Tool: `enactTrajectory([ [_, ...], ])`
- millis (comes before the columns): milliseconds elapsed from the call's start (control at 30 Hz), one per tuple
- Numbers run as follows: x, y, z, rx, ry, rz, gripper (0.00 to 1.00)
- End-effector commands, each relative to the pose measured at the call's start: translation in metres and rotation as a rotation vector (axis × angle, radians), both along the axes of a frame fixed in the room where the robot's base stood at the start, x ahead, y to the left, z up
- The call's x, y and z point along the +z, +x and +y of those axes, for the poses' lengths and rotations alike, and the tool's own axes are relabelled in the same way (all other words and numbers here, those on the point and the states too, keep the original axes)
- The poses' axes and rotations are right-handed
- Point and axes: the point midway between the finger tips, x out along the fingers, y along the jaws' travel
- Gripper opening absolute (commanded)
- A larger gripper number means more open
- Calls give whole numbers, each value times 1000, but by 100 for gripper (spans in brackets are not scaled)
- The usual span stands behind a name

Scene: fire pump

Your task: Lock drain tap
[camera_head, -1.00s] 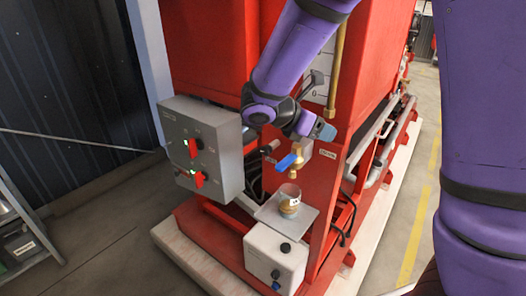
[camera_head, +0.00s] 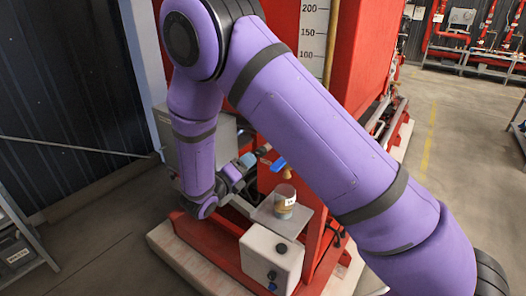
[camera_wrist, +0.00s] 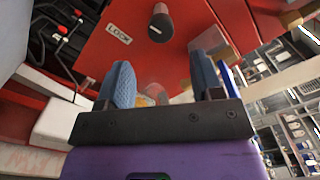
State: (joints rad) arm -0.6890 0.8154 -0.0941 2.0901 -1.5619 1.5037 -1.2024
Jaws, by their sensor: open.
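The drain tap is a brass valve with a blue lever (camera_head: 279,164) on the red panel, partly hidden behind my arm in the head view. In the wrist view its blue lever (camera_wrist: 226,75) shows just right of the right finger. A dark round knob (camera_wrist: 160,22) sticks out of the panel beside a label reading LOCK (camera_wrist: 118,33); the knob also shows in the head view (camera_head: 264,150). My gripper (camera_wrist: 160,62) is open and empty, its blue fingers pointing at the panel below the knob. In the head view my gripper (camera_head: 246,162) is left of the tap.
A clear cup (camera_head: 284,198) with brownish contents stands on a metal plate below the tap. A white box (camera_head: 271,256) with knobs is under it. A grey control box (camera_head: 168,140) is behind my forearm at left. The floor at right is open.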

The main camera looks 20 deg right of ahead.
Motion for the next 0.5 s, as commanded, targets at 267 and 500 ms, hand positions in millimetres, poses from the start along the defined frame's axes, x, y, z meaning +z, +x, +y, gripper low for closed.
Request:
enactTrajectory([
  [267, 1, 26, -37, -6, 2, -2, 60],
  [500, 1, 48, -68, -4, 3, -3, 60],
])
